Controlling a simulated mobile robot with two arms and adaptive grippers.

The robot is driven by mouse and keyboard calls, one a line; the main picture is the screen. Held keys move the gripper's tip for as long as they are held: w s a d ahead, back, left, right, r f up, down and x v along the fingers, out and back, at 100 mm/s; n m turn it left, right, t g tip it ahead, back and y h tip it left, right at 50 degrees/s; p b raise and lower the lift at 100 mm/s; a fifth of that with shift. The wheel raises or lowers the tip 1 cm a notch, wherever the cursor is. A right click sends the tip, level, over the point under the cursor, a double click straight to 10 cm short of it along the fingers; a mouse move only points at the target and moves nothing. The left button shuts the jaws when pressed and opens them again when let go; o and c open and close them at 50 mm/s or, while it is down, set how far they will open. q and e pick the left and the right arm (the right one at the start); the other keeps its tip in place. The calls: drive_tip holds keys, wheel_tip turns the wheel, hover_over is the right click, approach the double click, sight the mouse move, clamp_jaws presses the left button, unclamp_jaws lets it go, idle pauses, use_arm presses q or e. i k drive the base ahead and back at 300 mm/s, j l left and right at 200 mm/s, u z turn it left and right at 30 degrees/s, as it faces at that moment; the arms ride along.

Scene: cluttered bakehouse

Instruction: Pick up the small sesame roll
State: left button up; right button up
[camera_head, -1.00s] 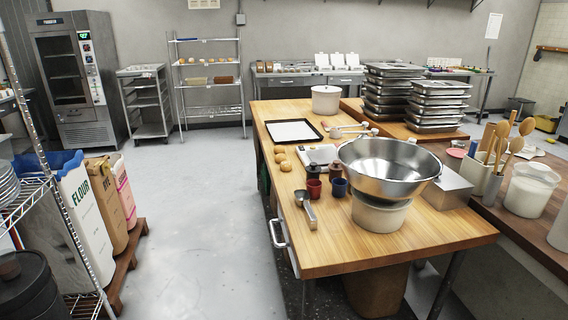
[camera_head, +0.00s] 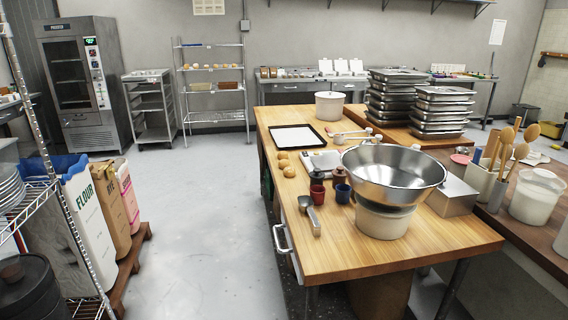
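Several small round rolls (camera_head: 283,163) lie in a short row on the left edge of the wooden worktable (camera_head: 335,247), in front of a dark-rimmed baking tray (camera_head: 293,138). They are too small in the picture to tell which has sesame. More bread pieces (camera_head: 199,67) sit on the wire rack at the back wall, also too small to make out. Neither of my grippers is in view.
A large steel bowl (camera_head: 392,172) on a white tub, a scale (camera_head: 323,160), two cups and a scoop (camera_head: 309,214) crowd the worktable. Open floor (camera_head: 195,215) lies left of the table.

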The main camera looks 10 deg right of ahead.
sight(283, 163)
drive_tip(key=z, duration=0.75)
drive_tip(key=i+j+z, duration=0.2)
drive_tip(key=z, duration=0.2)
drive_tip(key=i+j+z, duration=0.2)
drive_tip(key=j+z, duration=0.15)
drive_tip(key=i+j+z, duration=0.1)
drive_tip(key=j+z, duration=0.3)
